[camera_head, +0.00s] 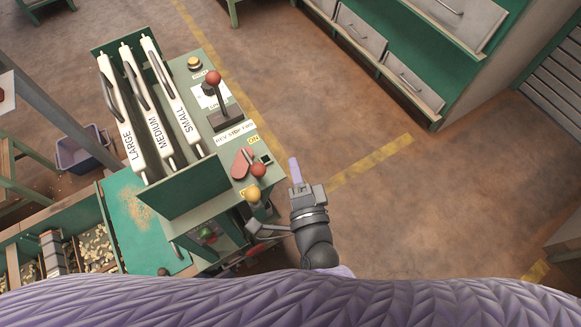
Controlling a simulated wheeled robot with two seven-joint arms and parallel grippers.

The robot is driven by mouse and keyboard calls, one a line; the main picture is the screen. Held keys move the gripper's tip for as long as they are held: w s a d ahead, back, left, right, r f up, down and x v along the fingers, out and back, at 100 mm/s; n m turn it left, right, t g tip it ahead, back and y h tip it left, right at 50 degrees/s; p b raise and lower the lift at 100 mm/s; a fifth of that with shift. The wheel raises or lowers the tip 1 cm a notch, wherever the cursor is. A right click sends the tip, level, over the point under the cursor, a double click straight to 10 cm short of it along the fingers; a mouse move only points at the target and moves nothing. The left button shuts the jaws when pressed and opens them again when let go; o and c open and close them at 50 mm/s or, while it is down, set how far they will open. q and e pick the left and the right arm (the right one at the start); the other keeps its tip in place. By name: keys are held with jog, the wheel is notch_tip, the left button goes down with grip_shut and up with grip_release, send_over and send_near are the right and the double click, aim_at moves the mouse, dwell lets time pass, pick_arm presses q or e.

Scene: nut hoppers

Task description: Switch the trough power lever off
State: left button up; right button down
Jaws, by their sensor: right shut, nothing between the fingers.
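A green machine panel (208,130) stands left of centre. Near its right end is a red lever part with a round red knob (258,170), between a yellow ON label (254,140) and another yellow label partly hidden behind a yellow knob (253,193). A second lever with a red ball knob (213,78) stands upright further up the panel. I cannot tell for certain which is the trough power lever. My right gripper (295,171) is shut and empty, just right of the panel and apart from the red knob. My left gripper is out of view.
Three white hopper lanes marked LARGE (128,135), MEDIUM and SMALL lie left of the levers. A green tray (150,225) with crumbs and wooden bins with nuts are at lower left. A drawer cabinet (360,35) is at upper right. The floor (440,200) on the right is free.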

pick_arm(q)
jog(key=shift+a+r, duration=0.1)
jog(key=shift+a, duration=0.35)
pick_arm(e)
jog(key=s, duration=0.9)
jog(key=shift+a+f, duration=0.2)
jog(key=shift+f, duration=0.05)
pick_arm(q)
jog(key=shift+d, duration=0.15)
pick_arm(e)
jog(key=shift+w, duration=0.1)
